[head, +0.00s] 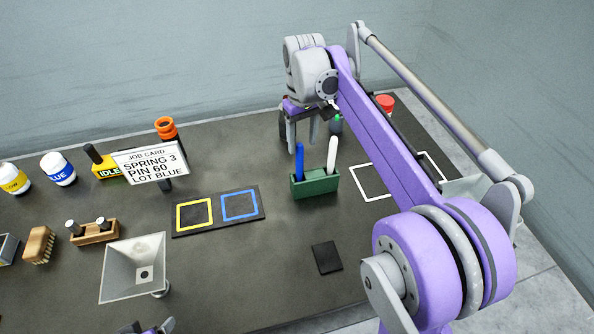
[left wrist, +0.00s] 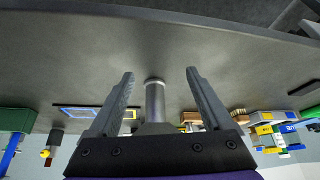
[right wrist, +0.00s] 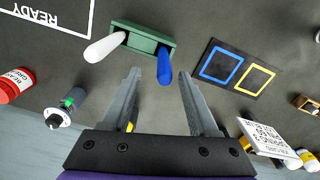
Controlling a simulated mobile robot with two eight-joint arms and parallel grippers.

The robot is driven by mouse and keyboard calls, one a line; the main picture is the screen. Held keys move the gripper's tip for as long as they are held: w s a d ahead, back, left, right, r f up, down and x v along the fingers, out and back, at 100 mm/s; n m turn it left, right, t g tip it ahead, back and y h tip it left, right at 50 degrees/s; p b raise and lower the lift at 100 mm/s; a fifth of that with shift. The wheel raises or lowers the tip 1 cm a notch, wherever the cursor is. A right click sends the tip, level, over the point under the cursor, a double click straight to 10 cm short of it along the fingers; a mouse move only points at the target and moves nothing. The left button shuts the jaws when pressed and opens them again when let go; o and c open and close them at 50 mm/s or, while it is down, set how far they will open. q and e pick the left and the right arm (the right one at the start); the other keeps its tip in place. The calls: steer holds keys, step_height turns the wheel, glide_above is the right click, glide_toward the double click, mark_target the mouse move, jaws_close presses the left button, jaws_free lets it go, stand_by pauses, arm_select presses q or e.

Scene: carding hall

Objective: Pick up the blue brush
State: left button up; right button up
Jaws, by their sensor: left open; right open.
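The blue brush (head: 299,161) stands upright in a green holder (head: 315,184), beside a white brush (head: 332,155). In the right wrist view the blue brush (right wrist: 164,66) shows just beyond the fingertips, roughly in line with the gap. My right gripper (head: 302,146) is open and empty, pointing down just behind the blue brush; whether it touches is unclear. My left gripper (left wrist: 160,72) is open low over the table, with a grey post (left wrist: 155,95) showing between its fingers. Only a bit of the left gripper shows at the head view's bottom edge.
A job card (head: 150,163) stands left of the holder. A mat with yellow and blue squares (head: 219,222), a funnel (head: 133,266), a wooden brush (head: 39,245) and bottles lie left. A dark square pad (head: 326,257) lies in front. A red-capped jar (head: 385,103) stands behind right.

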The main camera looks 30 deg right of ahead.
mark_target(300, 159)
steer(key=f, duration=0.7)
steer(key=shift+w+a, duration=0.15)
steer(key=shift+a, duration=0.15)
jaws_close()
